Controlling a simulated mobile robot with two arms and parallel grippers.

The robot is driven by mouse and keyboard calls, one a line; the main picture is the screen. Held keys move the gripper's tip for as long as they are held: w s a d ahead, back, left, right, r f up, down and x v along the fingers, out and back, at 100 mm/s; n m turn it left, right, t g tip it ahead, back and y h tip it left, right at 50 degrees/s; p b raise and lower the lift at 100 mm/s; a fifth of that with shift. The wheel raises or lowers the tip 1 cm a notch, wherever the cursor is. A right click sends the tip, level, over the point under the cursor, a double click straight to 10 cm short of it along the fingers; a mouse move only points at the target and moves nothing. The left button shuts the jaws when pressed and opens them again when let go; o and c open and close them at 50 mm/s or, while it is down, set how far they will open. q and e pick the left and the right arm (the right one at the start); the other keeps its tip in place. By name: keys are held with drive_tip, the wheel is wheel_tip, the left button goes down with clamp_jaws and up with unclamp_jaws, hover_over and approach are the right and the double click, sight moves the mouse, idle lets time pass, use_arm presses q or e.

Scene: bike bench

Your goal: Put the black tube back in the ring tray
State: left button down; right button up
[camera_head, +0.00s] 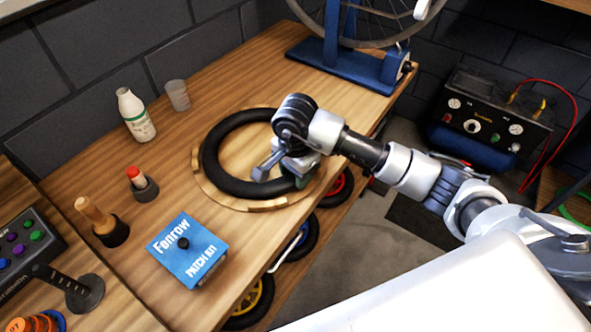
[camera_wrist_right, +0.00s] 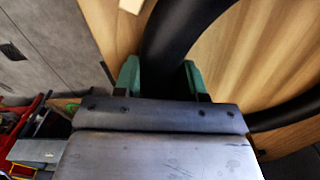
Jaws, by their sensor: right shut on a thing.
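The black tube (camera_head: 211,163) is a thick ring in the head view, lying within the round wooden ring tray (camera_head: 203,187) on the bench. My right gripper (camera_head: 300,180) is at the tube's right side, pointing down. In the right wrist view the green fingertips of my right gripper (camera_wrist_right: 160,80) stand on both sides of the tube (camera_wrist_right: 180,35), shut on it. Part of the tube and of the tray's right rim is hidden behind the gripper and arm in the head view. I cannot tell whether the tube rests fully on the tray floor. My left gripper is not in view.
A blue patch kit box (camera_head: 188,252), a red-capped holder (camera_head: 142,184), a wooden-handled tool (camera_head: 103,222), a white bottle (camera_head: 136,116) and a clear cup (camera_head: 177,95) stand left of the tray. A blue wheel stand (camera_head: 345,66) is behind. Bench is clear between cup and stand.

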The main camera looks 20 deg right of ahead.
drive_tip(key=o, duration=1.1)
drive_tip(key=shift+c, duration=0.2)
wheel_tip(320, 180, up, 12)
drive_tip(key=b, duration=0.1)
drive_tip(key=shift+b, duration=0.35)
